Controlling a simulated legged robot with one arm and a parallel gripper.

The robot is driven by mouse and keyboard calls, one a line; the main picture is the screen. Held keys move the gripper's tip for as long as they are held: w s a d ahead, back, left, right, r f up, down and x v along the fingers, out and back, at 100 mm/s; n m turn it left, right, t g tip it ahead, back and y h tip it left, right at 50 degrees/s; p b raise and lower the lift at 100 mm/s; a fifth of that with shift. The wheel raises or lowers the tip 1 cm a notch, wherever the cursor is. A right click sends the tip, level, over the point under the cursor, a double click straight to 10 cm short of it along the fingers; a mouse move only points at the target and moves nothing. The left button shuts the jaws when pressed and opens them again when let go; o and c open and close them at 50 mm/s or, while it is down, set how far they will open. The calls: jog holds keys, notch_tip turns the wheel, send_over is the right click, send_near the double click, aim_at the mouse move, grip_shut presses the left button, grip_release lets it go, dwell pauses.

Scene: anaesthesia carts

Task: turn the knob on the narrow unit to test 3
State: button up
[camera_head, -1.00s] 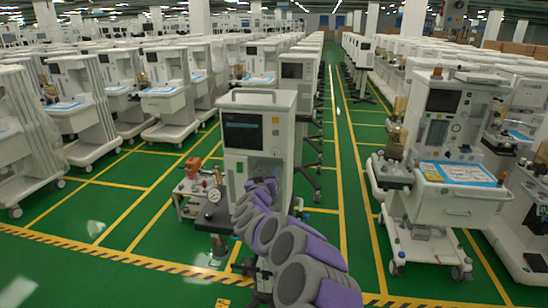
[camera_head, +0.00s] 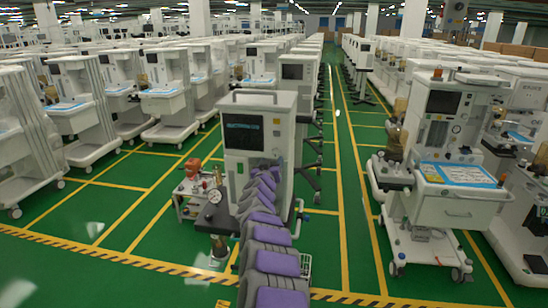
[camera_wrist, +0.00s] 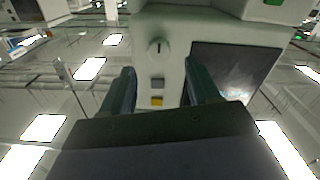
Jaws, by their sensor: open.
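The narrow unit (camera_head: 258,103) is a white upright cabinet with a dark screen (camera_head: 243,132) on its front. In the wrist view, which is upside down, its front panel carries a round pale knob (camera_wrist: 157,46) with a short dark mark upright in the picture. A grey button (camera_wrist: 157,83) and a yellow button (camera_wrist: 157,101) show below the knob in that picture. My gripper (camera_wrist: 160,68) is open and empty, its two dark fingers on either side of the buttons and short of the knob in the picture. My arm hides the gripper in the head view.
A small cart with a red part and a gauge (camera_head: 214,196) stands just left of the unit. A larger cart with a blue-topped drawer (camera_head: 455,174) stands at the right. Green floor (camera_head: 325,240) with yellow lines lies between them.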

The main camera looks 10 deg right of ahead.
aim_at(275, 154)
jog(key=x, duration=0.2)
jog(key=shift+w+d+r+p, duration=0.1)
jog(key=shift+w+d+p, duration=0.15)
jog(key=shift+p, duration=0.15)
jog(key=shift+w, duration=0.3)
jog(key=shift+p+x, duration=0.6)
jog(key=shift+x, duration=0.25)
jog(key=shift+w+d+f, duration=0.15)
jog(key=shift+w+f, duration=0.05)
jog(key=shift+w, duration=0.4)
jog(key=c, duration=1)
